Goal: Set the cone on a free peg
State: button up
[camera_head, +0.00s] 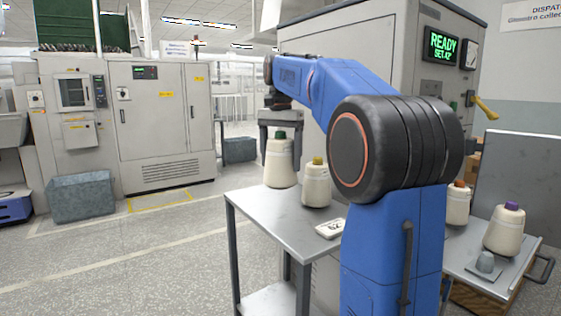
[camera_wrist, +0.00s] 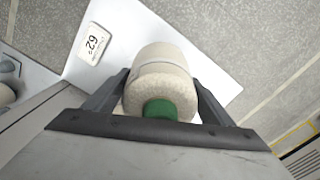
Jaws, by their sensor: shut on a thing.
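A cream cone with a green tip (camera_head: 279,163) is at the back left of the grey table (camera_head: 262,212). My gripper (camera_head: 279,128) is over its top, partly hidden by my arm. In the wrist view the jaws (camera_wrist: 160,98) are shut on this cone (camera_wrist: 160,75), one on each side. I cannot tell whether its base touches the table. On the tray (camera_head: 480,281) at right, a grey peg (camera_head: 485,262) is free. A purple-tipped cone (camera_head: 503,231) and an orange-tipped cone (camera_head: 457,205) stand there too.
A yellow-tipped cone (camera_head: 316,186) stands close beside the held one. A white number card (camera_head: 330,228) lies on the table. A grey machine (camera_head: 385,60) rises behind. Open floor (camera_head: 150,270) lies to the left. My arm hides part of the space between table and tray.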

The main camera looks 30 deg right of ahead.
aim_at(280, 131)
jog(key=shift+r, duration=5)
